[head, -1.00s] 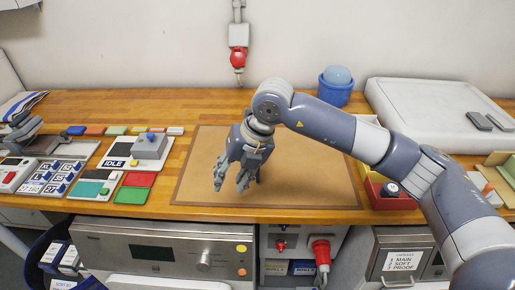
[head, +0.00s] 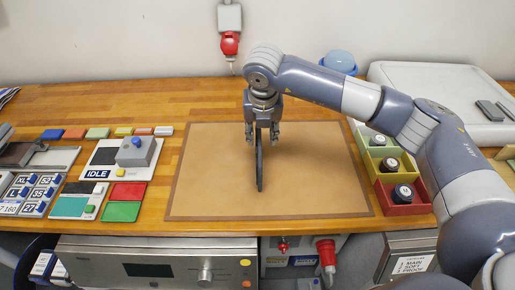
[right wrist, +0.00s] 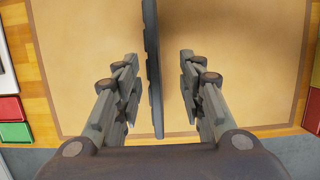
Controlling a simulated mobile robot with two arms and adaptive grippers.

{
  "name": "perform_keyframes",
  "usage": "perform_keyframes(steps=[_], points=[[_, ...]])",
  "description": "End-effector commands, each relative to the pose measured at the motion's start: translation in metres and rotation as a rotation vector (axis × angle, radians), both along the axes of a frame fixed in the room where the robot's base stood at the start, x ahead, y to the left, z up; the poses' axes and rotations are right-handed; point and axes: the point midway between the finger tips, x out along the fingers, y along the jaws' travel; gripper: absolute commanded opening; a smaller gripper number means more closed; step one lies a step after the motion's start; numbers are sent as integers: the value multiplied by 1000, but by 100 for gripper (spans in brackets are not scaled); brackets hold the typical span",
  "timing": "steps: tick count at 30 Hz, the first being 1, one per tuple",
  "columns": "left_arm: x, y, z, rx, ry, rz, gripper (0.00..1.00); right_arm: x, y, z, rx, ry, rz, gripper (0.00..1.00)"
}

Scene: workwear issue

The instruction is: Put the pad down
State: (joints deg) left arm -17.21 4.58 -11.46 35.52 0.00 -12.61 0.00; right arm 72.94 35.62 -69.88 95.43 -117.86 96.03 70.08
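A thin dark pad (head: 259,168) stands on edge, seen almost edge-on, over the brown mat (head: 320,190) on the bench. I cannot tell whether its lower edge touches the mat. My right gripper (head: 262,135) points down above the mat, with its fingers on either side of the pad. In the right wrist view the pad (right wrist: 153,75) runs between the fingertips of my right gripper (right wrist: 160,95). The fingers are apart, with a visible gap on each side of the pad, wider on the right. My left gripper is not in view.
Left of the mat are a board with a grey block (head: 138,151), coloured tiles (head: 122,211) and label blocks. Right of it are coloured bins (head: 405,198) holding dark round items. A blue container (head: 340,62) stands behind. The mat around the pad is clear.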

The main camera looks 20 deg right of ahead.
Motion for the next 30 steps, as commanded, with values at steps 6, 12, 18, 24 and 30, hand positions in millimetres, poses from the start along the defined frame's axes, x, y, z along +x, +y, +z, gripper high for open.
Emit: perform_keyframes(steps=[6,12,18,24,30], points=[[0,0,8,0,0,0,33,5,0,-16,1,1,2,37],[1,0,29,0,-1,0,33,13,4,-37,0,3,1,37],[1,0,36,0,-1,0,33,20,3,-62,0,0,2,37],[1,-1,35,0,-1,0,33,21,3,-65,1,-1,2,37],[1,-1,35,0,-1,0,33,21,3,-65,1,-1,2,5]])
